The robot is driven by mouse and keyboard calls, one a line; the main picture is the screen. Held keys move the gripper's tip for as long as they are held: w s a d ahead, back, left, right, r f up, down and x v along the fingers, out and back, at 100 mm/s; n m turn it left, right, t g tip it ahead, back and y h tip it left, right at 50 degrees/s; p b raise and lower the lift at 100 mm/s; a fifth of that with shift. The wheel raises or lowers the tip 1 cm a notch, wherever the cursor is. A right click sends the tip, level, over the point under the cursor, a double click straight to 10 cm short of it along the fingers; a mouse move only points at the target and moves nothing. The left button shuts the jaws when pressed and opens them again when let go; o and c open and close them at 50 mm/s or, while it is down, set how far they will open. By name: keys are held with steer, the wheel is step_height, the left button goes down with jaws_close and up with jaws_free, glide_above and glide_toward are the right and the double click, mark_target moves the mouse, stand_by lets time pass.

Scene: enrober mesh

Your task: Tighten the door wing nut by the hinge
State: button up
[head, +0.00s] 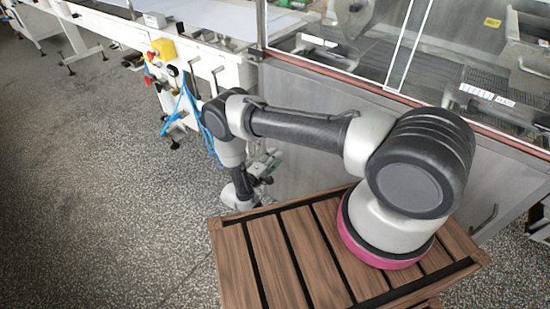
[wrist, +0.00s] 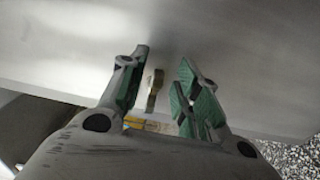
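A small brass-coloured piece that looks like the wing nut (wrist: 154,90) stands out from the grey metal panel (wrist: 230,70) in the wrist view. My gripper (wrist: 164,60) is open, with one green-padded finger on each side of the nut. Gaps show between the nut and both fingers, so neither appears to touch it. In the head view my gripper (head: 265,165) is low beside the grey panel, partly behind my arm. The nut cannot be made out there, and I cannot identify the hinge in either view.
A yellow label (wrist: 150,125) shows between the finger bases. The panel's lower edge and speckled floor (wrist: 297,157) are at the right. In the head view, blue hoses (head: 190,105) and a yellow box (head: 164,49) are on the machine at left.

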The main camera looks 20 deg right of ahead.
steer(key=v, duration=1.1)
steer(key=shift+s, duration=0.15)
steer(key=shift+a, duration=0.15)
